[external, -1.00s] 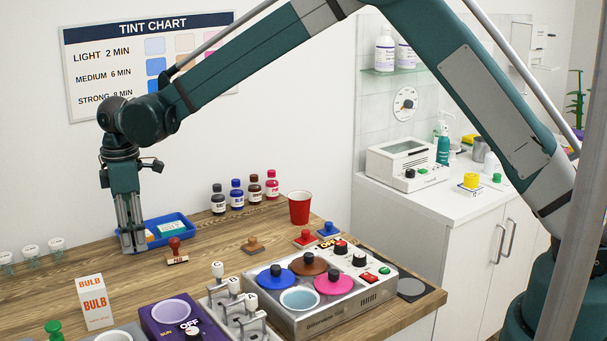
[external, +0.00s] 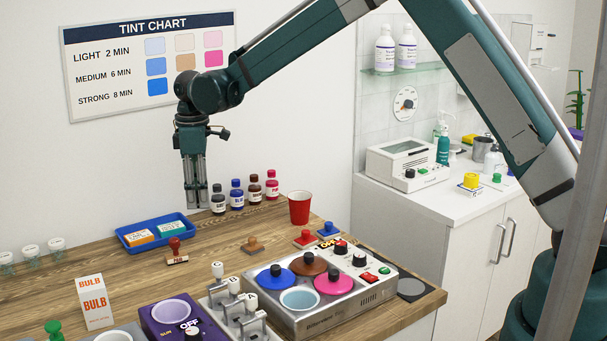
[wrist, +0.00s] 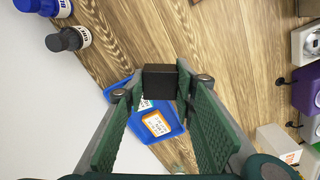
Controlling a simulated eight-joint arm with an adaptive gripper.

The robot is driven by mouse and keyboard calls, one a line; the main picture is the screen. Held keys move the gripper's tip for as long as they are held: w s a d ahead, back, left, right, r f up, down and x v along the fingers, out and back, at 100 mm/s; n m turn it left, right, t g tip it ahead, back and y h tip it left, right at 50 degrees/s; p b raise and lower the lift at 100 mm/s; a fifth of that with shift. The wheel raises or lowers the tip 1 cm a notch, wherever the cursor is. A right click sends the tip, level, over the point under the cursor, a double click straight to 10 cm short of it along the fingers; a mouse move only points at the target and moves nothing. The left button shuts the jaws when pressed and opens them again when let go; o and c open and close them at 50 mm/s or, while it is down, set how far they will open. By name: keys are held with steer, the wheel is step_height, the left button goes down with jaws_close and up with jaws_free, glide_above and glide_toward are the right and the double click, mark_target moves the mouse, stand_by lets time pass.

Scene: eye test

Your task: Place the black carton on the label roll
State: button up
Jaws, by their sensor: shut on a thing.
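The black carton (wrist: 160,82) shows in the wrist view as a small dark box between my fingertips. My gripper (external: 197,208) is shut on it and holds it above the back of the wooden table, left of the dye bottles. In the external view I cannot make out the carton apart from the dark fingers. I cannot identify a label roll for certain. A yellow round thing (external: 471,181) sits on a small white and blue base on the white counter at right; I cannot tell whether it is a roll.
A blue tray (external: 121,240) with small boxes lies left of my gripper. Several dye bottles (external: 237,196) stand at its right, close by. A red cup (external: 299,208), stamps (external: 254,245) and a steel warmer (external: 362,305) stand farther right. Bare wood (external: 110,270) lies in front of the tray.

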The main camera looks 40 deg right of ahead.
steer(key=w+d+r+m+p, duration=0.15)
steer(key=d+m, duration=0.45)
steer(key=d, duration=4.5)
step_height(320, 180, up, 3)
steer(key=m, duration=0.6)
glide_above(472, 175)
steer(key=shift+s+a+f+p, duration=0.15)
steer(key=shift+p, duration=0.15)
steer(key=shift+f, duration=3.15)
steer(key=shift+f, duration=0.1)
steer(key=shift+f, duration=1.75)
